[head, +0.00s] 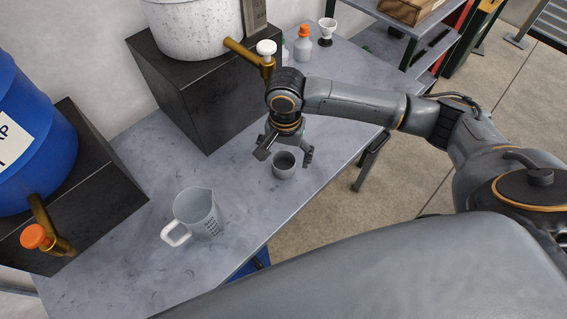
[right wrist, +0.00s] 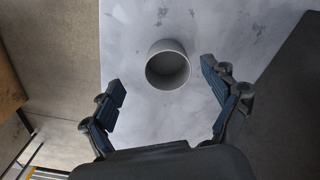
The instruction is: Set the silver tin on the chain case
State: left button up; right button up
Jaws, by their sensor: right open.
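The silver tin (head: 284,166) is a small, open, grey cup standing upright on the grey table, near its front edge. In the right wrist view the tin (right wrist: 168,68) lies beyond and between the spread fingers, with gaps on both sides. My right gripper (head: 286,157) is open and empty just above the tin, pointing down. The right gripper also shows in the right wrist view (right wrist: 165,95). I cannot make out a chain case in either view. My left gripper is not in view.
A clear measuring jug (head: 196,212) with a white handle stands on the table (head: 130,270) to the left. A black block (head: 195,90) bears a white tub with a brass tap. A blue barrel (head: 30,140) sits on another black block. Small bottles (head: 303,43) stand at the back.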

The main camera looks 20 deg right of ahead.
aim_at(283, 164)
jog(key=shift+w+a+f+p, duration=0.1)
jog(key=shift+w+f+p, duration=0.1)
jog(key=shift+f, duration=0.8)
jog(key=shift+w+d+f+p, duration=0.1)
jog(key=shift+f+p, duration=0.15)
jog(key=shift+f, duration=0.75)
jog(key=shift+w+a+f+p, duration=0.1)
jog(key=shift+w+f+p, duration=0.1)
jog(key=shift+f, duration=0.8)
jog(key=c, duration=1.4)
jog(key=shift+s, duration=0.1)
jog(key=shift+r, duration=0.15)
jog(key=shift+r, duration=0.25)
notch_tip(283, 164, up, 2)
jog(key=shift+r+b, duration=0.1)
jog(key=shift+b, duration=0.65)
jog(key=s+a+r+b, duration=0.1)
jog(key=s+a+r, duration=0.4)
jog(key=s+r, duration=0.65)
jog(key=w+d+n, duration=0.1)
jog(key=d+n, duration=0.1)
jog(key=w+d+r+n+b, duration=0.1)
jog(key=w+n, duration=0.1)
jog(key=n, duration=0.1)
jog(key=w+d+n+b, duration=0.1)
jog(key=d+n, duration=0.1)
jog(key=n, duration=0.1)
jog(key=shift+w+d+r, duration=0.15)
jog(key=shift+w+d, duration=0.05)
jog(key=shift+d, duration=0.15)
